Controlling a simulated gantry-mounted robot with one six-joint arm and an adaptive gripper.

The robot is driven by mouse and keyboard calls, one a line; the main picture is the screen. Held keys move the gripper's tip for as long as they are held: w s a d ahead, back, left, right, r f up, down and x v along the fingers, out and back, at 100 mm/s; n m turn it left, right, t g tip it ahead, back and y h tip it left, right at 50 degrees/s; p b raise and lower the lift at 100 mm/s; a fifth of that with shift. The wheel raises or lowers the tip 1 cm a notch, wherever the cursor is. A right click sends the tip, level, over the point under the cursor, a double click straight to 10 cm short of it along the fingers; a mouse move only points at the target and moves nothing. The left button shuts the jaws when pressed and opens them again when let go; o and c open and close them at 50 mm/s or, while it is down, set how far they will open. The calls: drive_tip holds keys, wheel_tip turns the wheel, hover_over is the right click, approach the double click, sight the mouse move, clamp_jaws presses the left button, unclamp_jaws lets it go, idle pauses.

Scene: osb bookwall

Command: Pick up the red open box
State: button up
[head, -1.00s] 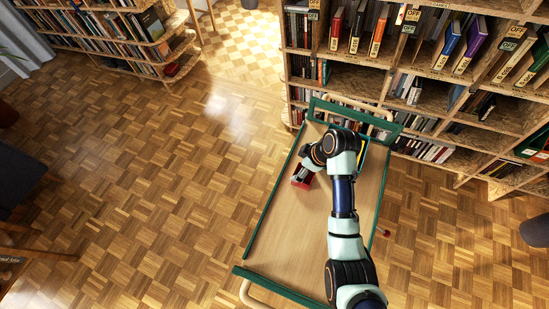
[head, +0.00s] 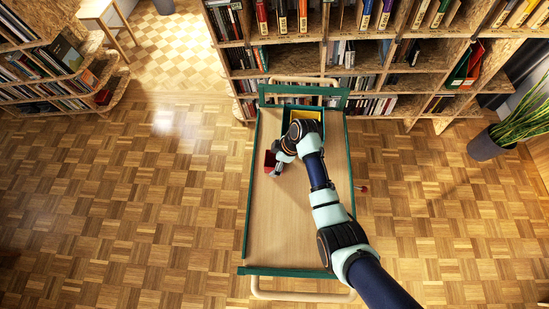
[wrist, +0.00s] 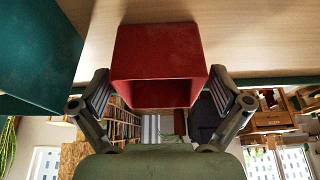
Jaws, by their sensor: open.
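The red open box (head: 269,162) sits on the wooden top of the green-edged cart (head: 285,235), near its left edge. In the wrist view the red box (wrist: 157,50) is in the middle with its open side facing me. My gripper (wrist: 159,85) is open, with one finger on each side of the box. Gaps show between the fingers and the box walls. In the head view my gripper (head: 277,168) is close beside the box and partly hides it.
A teal bin with yellow inside (head: 308,110) stands at the cart's far end, partly behind my arm; a teal surface (wrist: 35,50) shows left in the wrist view. A bookshelf (head: 350,55) stands beyond the cart. A small red thing (head: 363,188) is by the cart's right edge.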

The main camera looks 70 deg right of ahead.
drive_tip(key=c, duration=1.1)
